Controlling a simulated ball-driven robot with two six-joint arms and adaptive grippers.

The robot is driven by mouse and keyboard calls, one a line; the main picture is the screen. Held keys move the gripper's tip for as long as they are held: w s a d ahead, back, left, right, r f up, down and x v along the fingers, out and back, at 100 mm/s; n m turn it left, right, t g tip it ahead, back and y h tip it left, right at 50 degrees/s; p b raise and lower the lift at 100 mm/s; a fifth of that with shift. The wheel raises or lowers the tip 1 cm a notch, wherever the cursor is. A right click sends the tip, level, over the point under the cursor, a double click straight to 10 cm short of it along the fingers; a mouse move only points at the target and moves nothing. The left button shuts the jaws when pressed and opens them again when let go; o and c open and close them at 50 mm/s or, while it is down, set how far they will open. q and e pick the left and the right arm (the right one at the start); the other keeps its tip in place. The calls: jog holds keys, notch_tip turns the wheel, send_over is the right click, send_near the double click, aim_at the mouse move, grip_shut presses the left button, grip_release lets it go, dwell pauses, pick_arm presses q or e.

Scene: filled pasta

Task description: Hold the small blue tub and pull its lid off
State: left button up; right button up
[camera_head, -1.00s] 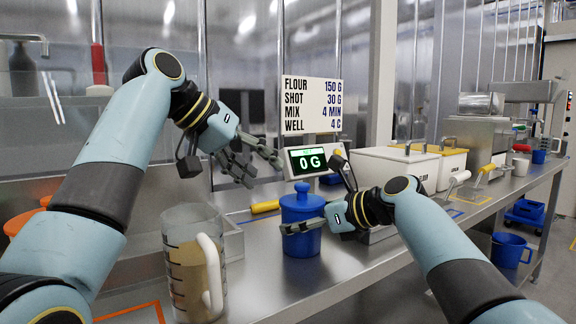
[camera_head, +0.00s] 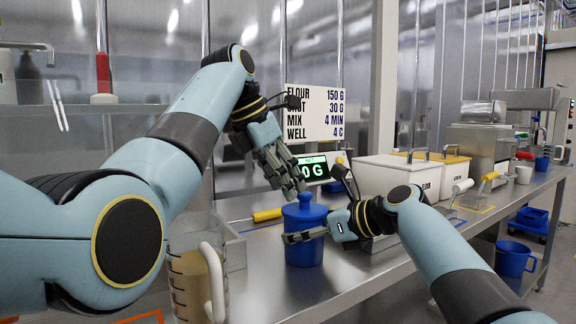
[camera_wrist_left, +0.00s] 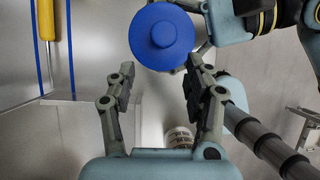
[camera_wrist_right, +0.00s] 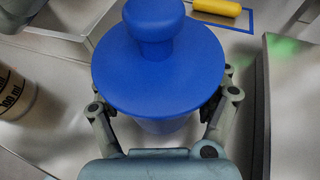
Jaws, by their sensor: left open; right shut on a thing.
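The small blue tub (camera_head: 304,250) stands upright on the steel counter with its blue lid (camera_head: 305,212) on top; the lid has a round knob. My right gripper (camera_head: 306,236) is shut on the tub's body, its fingers on both sides below the lid's rim, as the right wrist view (camera_wrist_right: 160,100) shows. In the left wrist view the lid (camera_wrist_left: 163,37) lies just beyond the open fingers (camera_wrist_left: 158,80), apart from the left one and close to the right one.
A clear measuring jug (camera_head: 190,275) stands left of the tub. A scale display (camera_head: 313,168) reading 0 G stands behind it. A yellow-handled tool (camera_head: 267,215) lies at the back left. White flour bins (camera_head: 400,175) stand to the right.

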aim_at(303, 193)
pick_arm(q)
jog(key=shift+w+d+r, duration=0.15)
jog(key=shift+d+r, duration=0.25)
jog(key=shift+r, duration=0.25)
jog(key=shift+w+d+r, duration=0.1)
jog(key=shift+d+r, duration=0.25)
jog(key=shift+r, duration=0.25)
pick_arm(e)
jog(key=shift+d, duration=0.1)
pick_arm(q)
jog(key=x, duration=0.6)
jog(key=shift+w+d+f, duration=0.15)
jog(key=shift+w+f, duration=0.05)
jog(key=shift+f, duration=0.05)
jog(key=shift+w+d+f, duration=0.1)
jog(key=shift+f, duration=0.55)
pick_arm(e)
jog(key=shift+s, duration=0.1)
pick_arm(q)
jog(key=shift+o, duration=0.8)
grip_shut()
pick_arm(e)
jog(key=shift+r, duration=0.2)
pick_arm(q)
jog(key=shift+r, duration=0.3)
